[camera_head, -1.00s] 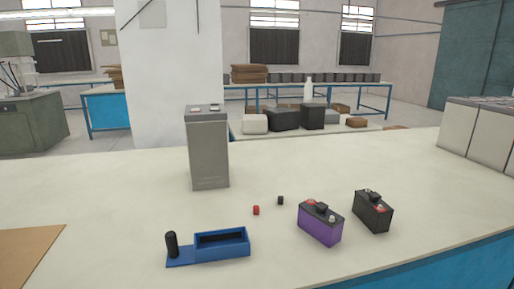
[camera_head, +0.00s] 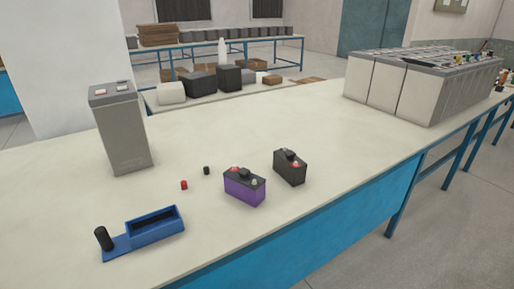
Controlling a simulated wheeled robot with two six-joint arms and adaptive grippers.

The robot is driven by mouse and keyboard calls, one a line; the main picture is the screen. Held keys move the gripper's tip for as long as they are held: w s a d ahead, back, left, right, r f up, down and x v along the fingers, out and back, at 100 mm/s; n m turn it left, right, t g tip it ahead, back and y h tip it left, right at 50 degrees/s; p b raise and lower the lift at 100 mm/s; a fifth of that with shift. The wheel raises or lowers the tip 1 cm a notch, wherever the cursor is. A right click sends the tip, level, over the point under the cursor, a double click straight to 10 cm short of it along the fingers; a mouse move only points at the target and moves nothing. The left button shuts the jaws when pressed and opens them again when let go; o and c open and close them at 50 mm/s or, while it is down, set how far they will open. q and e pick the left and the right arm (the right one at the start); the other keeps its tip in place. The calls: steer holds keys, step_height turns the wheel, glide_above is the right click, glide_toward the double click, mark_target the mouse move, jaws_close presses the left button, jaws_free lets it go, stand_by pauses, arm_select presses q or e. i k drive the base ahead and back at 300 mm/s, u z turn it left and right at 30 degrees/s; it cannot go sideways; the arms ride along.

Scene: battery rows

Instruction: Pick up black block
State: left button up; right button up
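A small black block (camera_head: 206,170) sits on the pale tabletop (camera_head: 270,130), close to a small red block (camera_head: 184,185). A larger black battery-like block (camera_head: 290,168), with a red and a light terminal on top, stands to its right. A purple battery with a black top (camera_head: 244,188) stands just left of that black battery, apart from it. Neither of my grippers is in view.
A blue tray with a black upright cylinder (camera_head: 155,231) lies at the front left. A tall grey battery (camera_head: 121,130) stands behind it. Large white battery cells (camera_head: 395,85) fill the table's far right.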

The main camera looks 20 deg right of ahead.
mark_target(291, 169)
steer(key=z, duration=0.55)
steer(key=k, duration=1.3)
steer(key=z, duration=1.15)
steer(key=i, duration=1)
steer(key=z, duration=0.7)
steer(key=i, duration=1.65)
steer(key=u, duration=0.3)
steer(key=i, duration=1)
steer(key=u, duration=1.6)
steer(key=i, duration=0.85)
steer(key=u, duration=0.7)
